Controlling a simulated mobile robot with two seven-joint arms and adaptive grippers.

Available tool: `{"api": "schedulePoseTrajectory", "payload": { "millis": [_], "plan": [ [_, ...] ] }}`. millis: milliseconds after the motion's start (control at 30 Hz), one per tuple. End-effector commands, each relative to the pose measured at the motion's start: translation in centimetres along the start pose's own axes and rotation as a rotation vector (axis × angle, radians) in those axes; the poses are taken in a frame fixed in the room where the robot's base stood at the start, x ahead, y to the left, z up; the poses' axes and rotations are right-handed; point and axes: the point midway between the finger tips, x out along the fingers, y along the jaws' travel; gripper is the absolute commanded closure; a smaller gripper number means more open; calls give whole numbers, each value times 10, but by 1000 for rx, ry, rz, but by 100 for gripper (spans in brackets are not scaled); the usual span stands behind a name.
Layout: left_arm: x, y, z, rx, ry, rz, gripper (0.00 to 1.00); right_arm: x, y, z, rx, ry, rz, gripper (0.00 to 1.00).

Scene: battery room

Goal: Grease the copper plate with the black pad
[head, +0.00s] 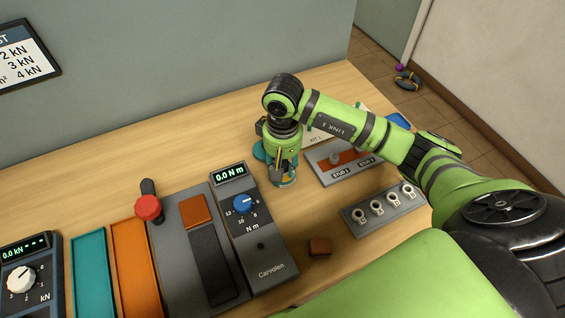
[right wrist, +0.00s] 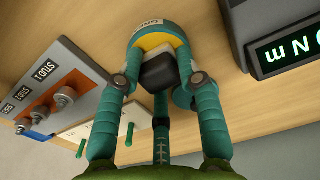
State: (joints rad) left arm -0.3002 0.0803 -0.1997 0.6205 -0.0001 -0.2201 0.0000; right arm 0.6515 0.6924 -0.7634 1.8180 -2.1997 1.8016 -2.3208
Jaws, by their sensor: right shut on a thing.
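In the head view the tin (head: 284,183) is mostly hidden below my gripper. A copper-coloured square plate (head: 196,211) lies on a grey fixture left of the torque unit, well apart from my right gripper. My left gripper is not in view.
The torque unit (head: 262,258) reads 0.0 N m. A red knob (head: 147,207) stands by the fixture. Grey racks with terminals (head: 350,155) and rings (head: 384,211) lie to the right. A small brown block (head: 320,246) lies in front. The back left of the table is clear.

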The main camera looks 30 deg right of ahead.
Motion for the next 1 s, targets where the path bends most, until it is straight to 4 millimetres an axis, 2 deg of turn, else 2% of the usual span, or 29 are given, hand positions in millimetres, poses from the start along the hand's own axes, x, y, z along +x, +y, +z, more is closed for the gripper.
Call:
{"api": "schedulePoseTrajectory", "payload": {
  "millis": [1000],
  "plan": [
    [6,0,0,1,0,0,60,3,0,1,-1,-4,0,90]
  ]
}}
